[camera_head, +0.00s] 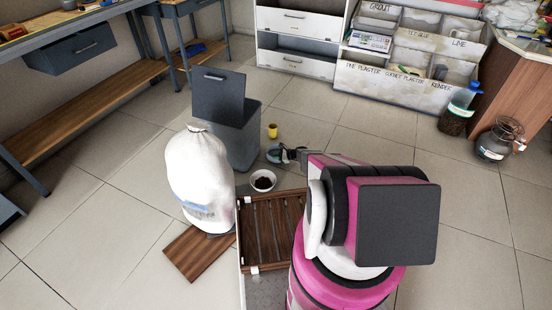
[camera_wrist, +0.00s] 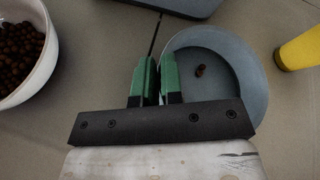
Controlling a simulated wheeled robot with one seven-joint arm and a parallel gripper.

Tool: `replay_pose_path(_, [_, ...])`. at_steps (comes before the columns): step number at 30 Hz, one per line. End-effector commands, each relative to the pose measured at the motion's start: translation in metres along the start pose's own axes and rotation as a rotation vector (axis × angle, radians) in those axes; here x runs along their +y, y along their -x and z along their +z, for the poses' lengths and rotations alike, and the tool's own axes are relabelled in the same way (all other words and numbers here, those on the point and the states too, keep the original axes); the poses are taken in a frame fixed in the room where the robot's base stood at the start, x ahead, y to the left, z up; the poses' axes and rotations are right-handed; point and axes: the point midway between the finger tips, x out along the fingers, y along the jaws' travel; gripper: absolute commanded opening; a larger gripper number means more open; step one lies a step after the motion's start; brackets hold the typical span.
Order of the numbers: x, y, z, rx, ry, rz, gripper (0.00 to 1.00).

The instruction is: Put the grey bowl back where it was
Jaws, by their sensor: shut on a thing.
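The grey bowl (camera_head: 273,155) is by the foot of the grey bin, near the yellow cup. In the wrist view the grey bowl (camera_wrist: 238,66) shows from above with one small brown piece inside. My gripper (camera_wrist: 161,82) has its green fingers shut on the bowl's left rim, one finger outside and one inside. In the head view my gripper (camera_head: 290,155) reaches the bowl from the right. The bowl looks about level; I cannot tell whether it touches the floor.
A white bowl of brown pellets (camera_head: 263,181) stands close by, also at left in the wrist view (camera_wrist: 22,75). The yellow cup (camera_head: 272,131), grey bin (camera_head: 241,141), white sack (camera_head: 199,172) and wooden slatted crate (camera_head: 270,225) surround it. Tiled floor beyond the cup is clear.

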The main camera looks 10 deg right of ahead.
Motion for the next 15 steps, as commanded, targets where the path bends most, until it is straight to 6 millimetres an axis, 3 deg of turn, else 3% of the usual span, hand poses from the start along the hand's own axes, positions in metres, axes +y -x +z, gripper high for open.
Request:
replay_pose_path(6, [0.0012,-0.0012,-0.0026,0.000,0.000,0.000,0.00])
replay_pose_path(9, [0.0014,-0.0012,-0.0028,0.001,0.000,0.000,0.34])
replay_pose_path(15, [0.0014,-0.0012,-0.0027,0.001,0.000,0.000,0.34])
